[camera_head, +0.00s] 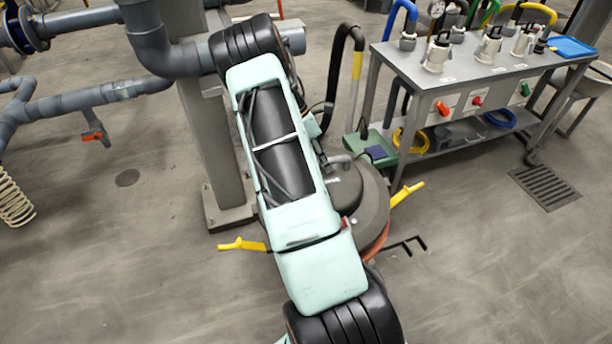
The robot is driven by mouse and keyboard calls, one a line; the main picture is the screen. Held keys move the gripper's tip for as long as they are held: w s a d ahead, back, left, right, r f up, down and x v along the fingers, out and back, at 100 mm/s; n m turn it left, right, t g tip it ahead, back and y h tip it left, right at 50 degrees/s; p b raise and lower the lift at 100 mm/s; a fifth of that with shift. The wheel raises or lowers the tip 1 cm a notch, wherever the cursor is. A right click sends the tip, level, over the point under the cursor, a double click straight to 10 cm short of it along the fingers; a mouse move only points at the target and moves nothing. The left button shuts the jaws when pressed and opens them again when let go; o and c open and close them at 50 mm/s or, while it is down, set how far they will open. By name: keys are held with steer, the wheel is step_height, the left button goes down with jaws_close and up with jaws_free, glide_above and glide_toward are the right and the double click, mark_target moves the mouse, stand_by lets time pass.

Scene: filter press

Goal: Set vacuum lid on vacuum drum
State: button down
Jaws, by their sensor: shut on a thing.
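The vacuum lid (374,209) is a dark grey round disc in the middle of the view, largely covered by my arm. A grey elbow fitting shows at its upper side. Under its right edge a strip of the orange-red vacuum drum (377,245) shows. The lid looks level over the drum, but I cannot tell whether it rests on the rim or hangs just above it. Yellow latches stick out at the left (242,244) and right (407,195), swung outward. My gripper is hidden behind my pale green arm, so its hold cannot be seen.
A grey metal bench (450,75) with valves and hoses stands at the upper right. A black hose with a yellow band (357,65) rises behind the drum. A steel column (212,140) and grey pipes stand at the left. Floor is clear at lower left and lower right.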

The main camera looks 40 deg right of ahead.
mark_target(333, 173)
steer(key=shift+s+d+f+n+b, duration=0.1)
steer(key=shift+d+n+b, duration=0.2)
steer(key=shift+d, duration=0.4)
steer(key=shift+s+d+f+n+b, duration=0.1)
steer(key=shift+d+n+b, duration=0.2)
steer(key=shift+d, duration=0.4)
steer(key=shift+w+f+b, duration=0.1)
steer(key=shift+f+b, duration=1.7)
steer(key=shift+f, duration=0.6)
steer(key=shift+s+a+p, duration=0.2)
steer(key=shift+s+p, duration=0.4)
steer(key=shift+s, duration=0.05)
steer(key=shift+w+d+g, duration=0.2)
steer(key=shift+w+g, duration=0.1)
steer(key=shift+w, duration=0.25)
steer(key=shift+f, duration=0.15)
steer(key=shift+f+b, duration=0.55)
steer(key=shift+f, duration=0.8)
